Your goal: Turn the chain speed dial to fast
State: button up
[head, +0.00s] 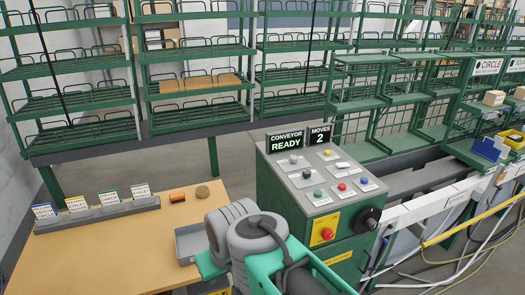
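The green control console (273,193) stands at centre with a sloped grey panel (330,175) on top. The panel carries several small grey, yellow, green, red and blue controls. A large black round knob (370,218) sits on the console's right side, at the panel's lower right corner. The small labels are too blurred to read, so I cannot tell which control is the chain speed dial or where it points. My arm's grey and teal links rise at the bottom, left of the knob and in front of the console. My gripper's fingers do not show.
Displays (285,142) above the panel read "CONVEYOR READY" and "MOVES 2". A red button on a yellow plate (325,229) faces front. A wooden table (110,250) with labelled cards (75,205) stands left. Green racks (195,85) line the back. Yellow and white hoses (470,250) lie right.

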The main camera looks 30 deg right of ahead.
aim_at(293, 159)
jog(key=z, duration=0.35)
jog(key=i, duration=1.05)
jog(key=z, duration=0.75)
